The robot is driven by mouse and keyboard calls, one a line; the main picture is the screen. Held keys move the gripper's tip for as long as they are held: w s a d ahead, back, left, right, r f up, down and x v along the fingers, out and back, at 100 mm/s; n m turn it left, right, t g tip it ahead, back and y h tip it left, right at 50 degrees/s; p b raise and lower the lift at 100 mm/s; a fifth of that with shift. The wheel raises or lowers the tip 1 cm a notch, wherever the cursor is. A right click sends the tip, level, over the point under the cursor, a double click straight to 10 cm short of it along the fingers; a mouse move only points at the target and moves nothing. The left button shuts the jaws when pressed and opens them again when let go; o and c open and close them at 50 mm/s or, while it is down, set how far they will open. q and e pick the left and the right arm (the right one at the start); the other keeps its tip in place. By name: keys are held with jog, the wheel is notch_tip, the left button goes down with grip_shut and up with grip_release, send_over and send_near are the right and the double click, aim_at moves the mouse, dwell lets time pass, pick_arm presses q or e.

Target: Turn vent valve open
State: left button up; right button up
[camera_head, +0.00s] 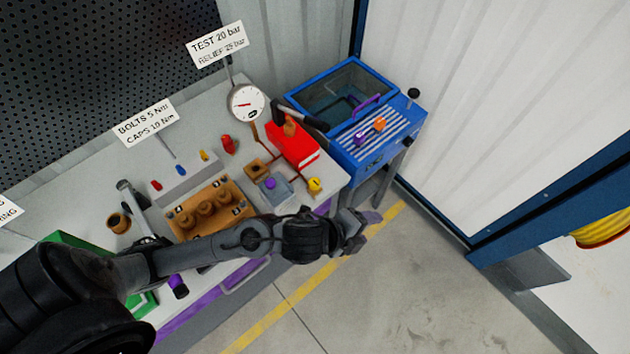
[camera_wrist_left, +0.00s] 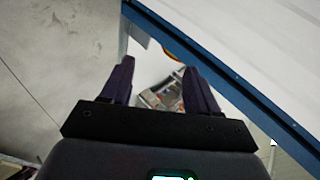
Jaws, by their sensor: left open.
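Which part is the vent valve, I cannot tell for sure. A small yellow knob (camera_head: 315,184) stands at the front right of the bench, beside a red box (camera_head: 292,146) with a dark handle. A round white pressure gauge (camera_head: 247,102) stands behind the red box. My left gripper (camera_head: 369,222) is past the bench's front right edge, over the floor, to the right of the yellow knob and apart from it. Its two purple fingers are spread and empty in the left wrist view (camera_wrist_left: 158,78). My right gripper is in neither view.
A blue cabinet (camera_head: 375,150) with a window and orange and purple items on top stands right of the bench (camera_head: 215,115). A brown block (camera_head: 240,203) with several round parts lies under my left arm. A purple rail (camera_head: 205,305) runs along the bench front. The floor (camera_head: 410,280) is clear.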

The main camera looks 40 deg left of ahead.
pick_arm(q)
jog(key=w+d+m+h, duration=0.2)
jog(key=w+m, duration=0.1)
jog(key=m, duration=0.6)
jog(key=m+g+y+b, duration=0.1)
jog(key=m+g+y, duration=0.4)
jog(key=m, duration=1.3)
send_near(314, 182)
jog(key=w+a+g+h, duration=0.2)
jog(key=x, duration=1)
jog(key=shift+d+b, duration=0.15)
jog(key=shift+b, duration=0.15)
jog(key=c, duration=1)
